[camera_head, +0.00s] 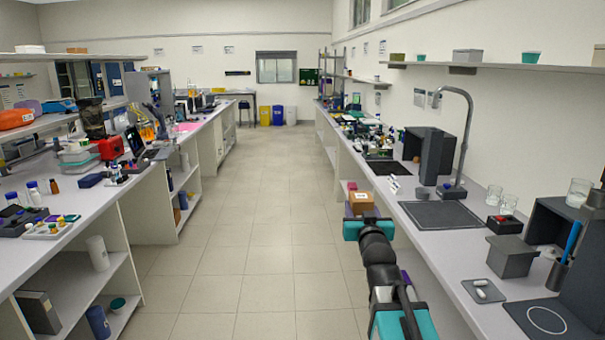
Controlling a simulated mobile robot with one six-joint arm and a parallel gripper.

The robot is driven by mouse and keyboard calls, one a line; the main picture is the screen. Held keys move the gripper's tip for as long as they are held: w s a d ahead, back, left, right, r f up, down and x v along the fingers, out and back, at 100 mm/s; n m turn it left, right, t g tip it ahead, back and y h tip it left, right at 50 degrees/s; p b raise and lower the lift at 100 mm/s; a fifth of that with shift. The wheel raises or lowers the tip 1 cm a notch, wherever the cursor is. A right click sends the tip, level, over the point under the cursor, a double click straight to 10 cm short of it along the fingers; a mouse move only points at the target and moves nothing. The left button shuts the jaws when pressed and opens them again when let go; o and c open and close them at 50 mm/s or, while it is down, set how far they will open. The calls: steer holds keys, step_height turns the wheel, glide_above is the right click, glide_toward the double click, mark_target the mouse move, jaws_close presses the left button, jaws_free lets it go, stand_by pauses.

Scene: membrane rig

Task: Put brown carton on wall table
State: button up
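The brown carton (361,202) is a small box with a pale label on its front. It shows right of centre, beside the front of the right bench, directly beyond the teal end of my arm. My gripper (362,219) is at or just short of the carton; its fingers are hidden by my wrist. I cannot tell whether they grip it or whether the carton rests on a shelf. A small table (238,92) stands against the far wall, left of the aisle's end; it is small in view and looks mostly bare.
A clear tiled aisle (240,220) runs to the far wall between the left bench (100,205) and the right bench (445,245), both crowded. Yellow (265,115) and blue bins (278,115) and a white bin (291,115) stand by the far wall, right of the small table.

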steer(key=shift+r, duration=0.75)
steer(key=shift+d+f, duration=0.1)
steer(key=shift+f, duration=1.15)
steer(key=shift+w+d+f+h, duration=0.15)
steer(key=shift+f, duration=0.2)
steer(key=shift+w+d+f+h, duration=0.1)
steer(key=shift+f+h, duration=0.05)
steer(key=shift+f, duration=0.2)
steer(key=shift+d+f+m, duration=0.1)
steer(key=shift+f+m, duration=0.05)
steer(key=shift+m, duration=0.15)
steer(key=shift+w+d, duration=0.1)
steer(key=shift+d, duration=0.1)
steer(key=s+d+r+m+g+h+p, duration=0.1)
steer(key=s+d+r+m+h, duration=0.1)
steer(key=d+r, duration=0.4)
steer(key=s+d+r+m+g+h, duration=0.2)
steer(key=s+d+r+m+h, duration=0.1)
steer(key=d, duration=1.3)
steer(key=s+d+r+m+g+h+p, duration=0.1)
steer(key=s+d+r+h, duration=0.3)
steer(key=d+r, duration=0.6)
steer(key=shift+s+d+m+h+p, duration=0.35)
steer(key=shift+d+m+h, duration=0.45)
steer(key=shift+h, duration=0.3)
